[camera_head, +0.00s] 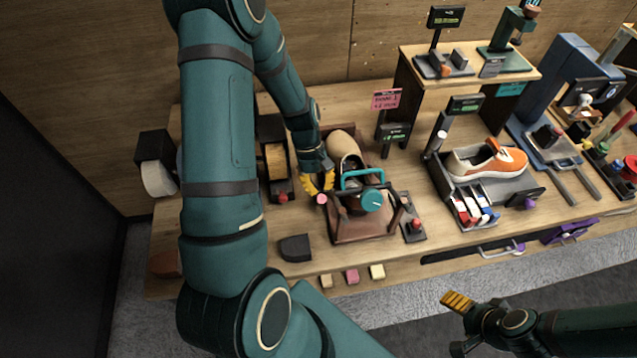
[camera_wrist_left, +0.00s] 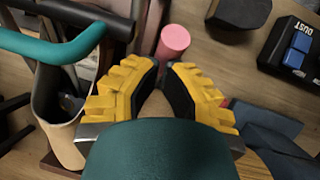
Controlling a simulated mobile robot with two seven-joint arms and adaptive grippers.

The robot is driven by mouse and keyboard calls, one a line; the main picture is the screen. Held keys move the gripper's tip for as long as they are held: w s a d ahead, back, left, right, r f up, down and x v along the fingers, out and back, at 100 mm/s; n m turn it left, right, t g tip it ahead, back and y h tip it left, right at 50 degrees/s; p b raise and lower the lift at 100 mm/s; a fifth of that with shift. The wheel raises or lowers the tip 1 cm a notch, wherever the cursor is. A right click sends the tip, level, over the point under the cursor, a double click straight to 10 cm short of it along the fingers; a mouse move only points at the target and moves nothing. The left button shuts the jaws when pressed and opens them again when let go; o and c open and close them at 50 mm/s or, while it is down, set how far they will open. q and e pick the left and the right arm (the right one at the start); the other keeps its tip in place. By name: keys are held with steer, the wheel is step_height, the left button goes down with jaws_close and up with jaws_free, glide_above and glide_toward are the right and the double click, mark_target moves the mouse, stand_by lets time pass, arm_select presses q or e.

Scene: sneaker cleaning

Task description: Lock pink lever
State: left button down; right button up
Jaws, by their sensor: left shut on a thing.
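The pink lever (camera_head: 321,199) stands at the left side of a brown clamp stand (camera_head: 362,228). Its pink cylindrical knob also shows in the left wrist view (camera_wrist_left: 173,40), just past the fingertips. My left gripper (camera_head: 318,183) has yellow ribbed fingers with black pads and is shut on the pink lever; the part between the pads is mostly hidden. A tan shoe (camera_head: 341,146) sits in the stand under a teal handle (camera_head: 363,173) and a teal dial (camera_head: 372,199). My right gripper (camera_head: 457,303) is at the lower right, away from the table; its opening is unclear.
A red-knobbed lever (camera_head: 415,224) stands right of the stand. An orange sneaker (camera_head: 490,160) rests on a grey tray unit farther right.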

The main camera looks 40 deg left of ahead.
arm_select(q)
steer(key=shift+a, duration=0.1)
steer(key=s+d+p+v, duration=0.1)
steer(key=p+v, duration=0.2)
steer(key=v, duration=0.6)
steer(key=shift+r, duration=0.75)
steer(key=shift+s+d, duration=0.1)
steer(key=shift+d, duration=0.05)
